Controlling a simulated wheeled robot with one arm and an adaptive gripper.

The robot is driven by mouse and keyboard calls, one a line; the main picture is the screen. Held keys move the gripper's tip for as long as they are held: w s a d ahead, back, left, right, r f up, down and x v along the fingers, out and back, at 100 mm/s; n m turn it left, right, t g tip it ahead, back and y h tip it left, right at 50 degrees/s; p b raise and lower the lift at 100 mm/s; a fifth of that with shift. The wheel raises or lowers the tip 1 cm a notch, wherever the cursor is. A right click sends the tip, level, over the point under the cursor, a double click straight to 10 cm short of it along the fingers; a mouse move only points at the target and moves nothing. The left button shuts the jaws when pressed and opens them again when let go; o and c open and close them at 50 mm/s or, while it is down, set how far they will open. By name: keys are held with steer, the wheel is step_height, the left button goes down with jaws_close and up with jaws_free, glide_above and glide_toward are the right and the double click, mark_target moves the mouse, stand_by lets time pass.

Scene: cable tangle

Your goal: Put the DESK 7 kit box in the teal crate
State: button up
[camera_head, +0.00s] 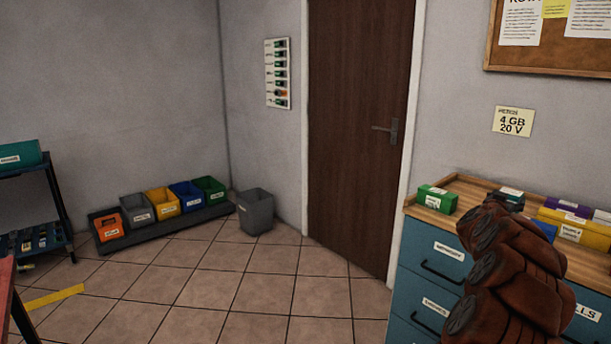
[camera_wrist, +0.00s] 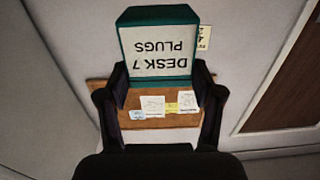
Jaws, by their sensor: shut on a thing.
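The DESK 7 kit box (camera_wrist: 158,48) is a teal box with a white label reading DESK 7 PLUGS, upside down in the wrist view. My gripper (camera_wrist: 162,78) is shut on it, with one dark finger on each side. The box is held up in the air, with wall and notice board behind it. In the head view neither the box in my grip nor the fingers can be made out. A teal crate (camera_head: 20,153) with a white label sits on top of the dark shelf unit at the left edge, partly cut off.
Orange, grey, yellow, blue and green bins stand on a low dark platform (camera_head: 118,245) by the wall. A grey bin (camera_head: 257,212) stands beside it. A blue drawer cabinet (camera_head: 428,275) with boxes on its wooden top is at right, behind my arm.

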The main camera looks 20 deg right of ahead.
steer(key=w+a+f+n+t+y, duration=0.3)
steer(key=w+a+n+t, duration=0.15)
steer(key=w+a, duration=0.95)
steer(key=w+a+f+n+t+y, duration=0.1)
steer(key=w+a+n+t+y, duration=0.15)
steer(key=a, duration=0.95)
steer(key=w+a+n+t+y, duration=0.1)
steer(key=w+a+t+y, duration=0.15)
steer(key=a, duration=0.95)
steer(key=w+a+f+n+t+y, duration=0.1)
steer(key=w+a+n+y, duration=0.2)
steer(key=a, duration=0.9)
steer(key=s+a+n+y, duration=0.1)
steer(key=a+n+y, duration=0.35)
steer(key=a, duration=1.15)
step_height(320, 180, up, 14)
steer(key=m+y+p, duration=0.1)
steer(key=m+p, duration=0.1)
steer(key=p, duration=1.1)
steer(key=shift+s+a+t, duration=0.15)
steer(key=shift+a+t, duration=0.2)
steer(key=shift+a, duration=0.05)
steer(key=shift+d+f, duration=0.1)
